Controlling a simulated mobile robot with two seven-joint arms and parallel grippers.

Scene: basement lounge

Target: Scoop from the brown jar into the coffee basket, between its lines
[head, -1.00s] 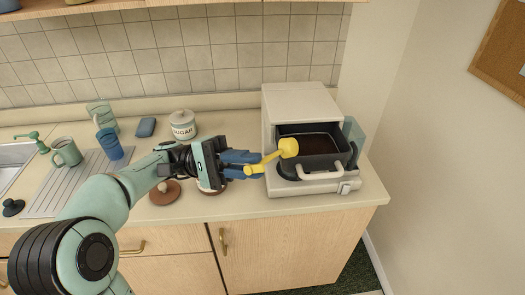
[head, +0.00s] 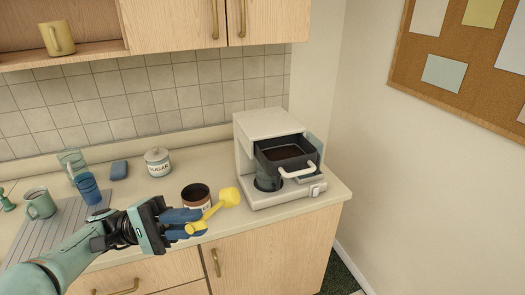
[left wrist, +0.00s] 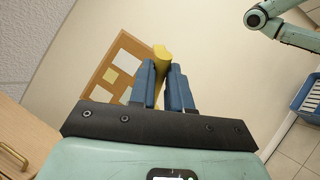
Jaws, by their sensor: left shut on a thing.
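My left gripper (head: 188,222) is shut on the handle of a yellow scoop (head: 229,197), which also shows between the fingers in the left wrist view (left wrist: 160,62). The scoop's bowl is in front and left of the coffee machine (head: 268,124), apart from it. What the bowl holds cannot be seen. The coffee basket (head: 272,164) is dark, with a white handle, and is pulled out of the machine; dark brown grounds show inside. Its lines cannot be made out. The open brown jar (head: 196,208) stands just behind my gripper, dark inside, partly hidden. My right gripper is out of view.
A sugar jar (head: 158,163), a blue cup (head: 88,188), a green mug (head: 40,204) and a clear green glass (head: 71,161) stand to the left. Cupboards (head: 178,22) hang above. The counter ends right of the machine.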

